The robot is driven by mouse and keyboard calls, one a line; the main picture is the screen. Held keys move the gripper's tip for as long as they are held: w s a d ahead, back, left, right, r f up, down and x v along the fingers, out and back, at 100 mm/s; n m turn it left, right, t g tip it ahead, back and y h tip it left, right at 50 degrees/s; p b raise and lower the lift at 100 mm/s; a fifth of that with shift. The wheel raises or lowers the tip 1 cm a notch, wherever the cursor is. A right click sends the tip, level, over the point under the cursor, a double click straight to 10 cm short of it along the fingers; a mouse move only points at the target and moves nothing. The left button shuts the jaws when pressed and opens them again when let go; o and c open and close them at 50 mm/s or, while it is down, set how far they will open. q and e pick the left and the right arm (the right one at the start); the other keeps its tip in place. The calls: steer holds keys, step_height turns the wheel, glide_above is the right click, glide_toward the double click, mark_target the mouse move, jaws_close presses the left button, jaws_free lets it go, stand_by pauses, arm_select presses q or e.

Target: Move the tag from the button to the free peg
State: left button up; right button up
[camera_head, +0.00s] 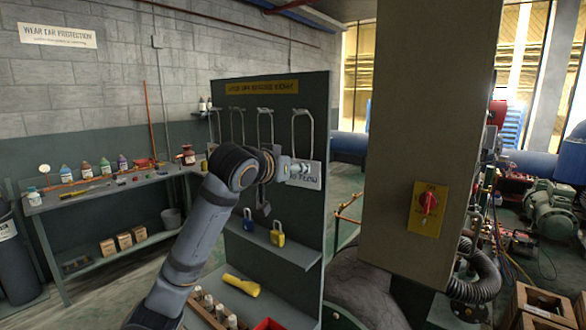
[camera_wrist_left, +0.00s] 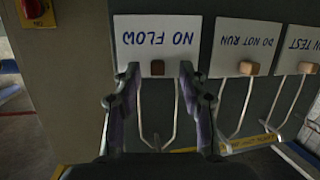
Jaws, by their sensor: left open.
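The NO FLOW tag (camera_head: 309,180), a white card on a wire loop, hangs at the right end of the dark board. In the left wrist view the NO FLOW tag (camera_wrist_left: 190,50) appears upside down with a wooden block on it. My left gripper (camera_wrist_left: 160,72) is open, its fingers on either side of that block; contact is unclear. In the head view the left gripper (camera_head: 297,168) is in front of the tag. The red button (camera_head: 428,202) on its yellow plate shows no tag on it. No free peg can be made out. The right gripper is not in view.
The DO NOT RUN tag (camera_wrist_left: 246,42) and another tag (camera_wrist_left: 300,45) hang beside it. A pillar (camera_head: 395,130) stands right of the board. A shelf (camera_head: 270,245) below holds a blue padlock (camera_head: 248,220) and a yellow padlock (camera_head: 278,233). A workbench (camera_head: 95,200) stands left.

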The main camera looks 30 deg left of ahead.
arm_select(q)
steer(key=v, duration=0.7)
steer(key=shift+s, duration=0.25)
stand_by(0.4)
